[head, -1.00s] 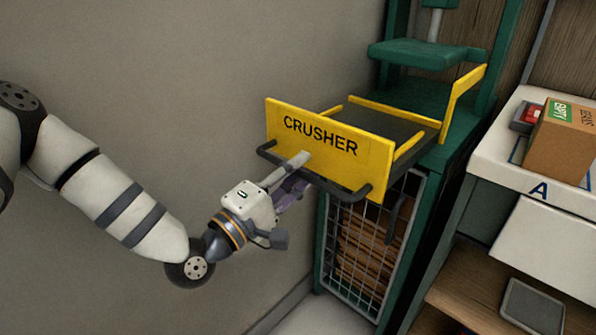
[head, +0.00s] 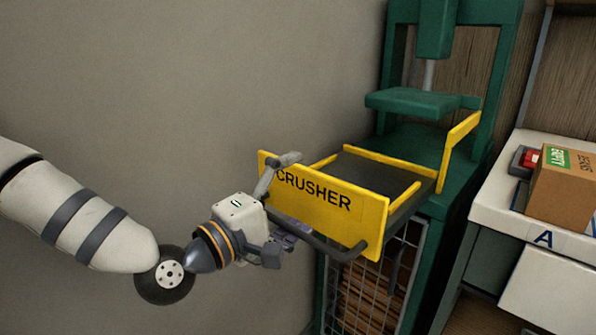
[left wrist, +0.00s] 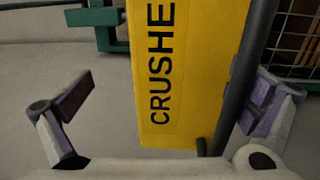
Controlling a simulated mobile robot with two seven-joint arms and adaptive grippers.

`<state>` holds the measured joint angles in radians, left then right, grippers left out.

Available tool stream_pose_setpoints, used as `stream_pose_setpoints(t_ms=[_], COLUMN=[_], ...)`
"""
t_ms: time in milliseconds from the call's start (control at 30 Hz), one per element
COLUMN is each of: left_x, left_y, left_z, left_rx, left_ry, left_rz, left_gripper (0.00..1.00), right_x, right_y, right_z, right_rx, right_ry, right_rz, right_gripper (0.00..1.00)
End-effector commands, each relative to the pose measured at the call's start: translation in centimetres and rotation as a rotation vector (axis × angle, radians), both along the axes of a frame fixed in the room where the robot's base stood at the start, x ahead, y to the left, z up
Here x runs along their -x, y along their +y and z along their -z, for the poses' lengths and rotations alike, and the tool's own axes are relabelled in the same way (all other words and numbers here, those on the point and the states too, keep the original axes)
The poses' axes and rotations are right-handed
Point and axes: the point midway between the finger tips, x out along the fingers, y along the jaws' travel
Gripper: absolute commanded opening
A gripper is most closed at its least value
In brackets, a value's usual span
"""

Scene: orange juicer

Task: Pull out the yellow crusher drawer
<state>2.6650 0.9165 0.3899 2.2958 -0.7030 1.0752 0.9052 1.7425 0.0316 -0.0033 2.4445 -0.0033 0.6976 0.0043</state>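The yellow crusher drawer (head: 350,208) stands well out from the green press, its front panel lettered CRUSHER. A dark bar handle (head: 330,248) runs along the panel's lower front. My left gripper (head: 288,195) is open at the panel's left part. One finger is in front of the lettering and the other is below, near the handle. In the left wrist view, the fingers (left wrist: 170,105) are wide apart. The panel (left wrist: 180,60) and the handle (left wrist: 245,75) lie between them, the handle close to the right finger; contact is unclear. My right gripper is not in view.
The green press (head: 405,103) stands behind the drawer, above a wire-mesh cage (head: 365,285) of brown material. At right, a white-topped bench (head: 500,205) holds a cardboard box (head: 562,185) and a red button (head: 530,158). A plain wall is at left.

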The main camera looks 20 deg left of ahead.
Motion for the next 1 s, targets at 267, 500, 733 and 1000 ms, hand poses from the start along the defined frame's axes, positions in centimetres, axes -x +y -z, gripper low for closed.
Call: stream_pose_setpoints(t_ms=[267,500,733,1000], left_x=[0.8,3.0,4.9,7.2], left_y=[0.4,1.0,1.8,2.6], left_z=[-1.5,-1.0,-0.6,-0.2], left_rx=[0.003,0.006,0.01,0.008], left_ry=[-0.03,-0.026,-0.026,-0.026], left_rz=[-0.002,0.0,0.0,-0.001], left_gripper=[0.78,0.67,0.59,0.31], right_x=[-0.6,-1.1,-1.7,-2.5], right_y=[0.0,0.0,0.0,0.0], right_z=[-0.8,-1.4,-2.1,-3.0], right_rx=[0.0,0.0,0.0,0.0], right_ry=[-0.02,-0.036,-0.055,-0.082], right_rz=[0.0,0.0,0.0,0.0], right_gripper=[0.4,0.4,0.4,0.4])
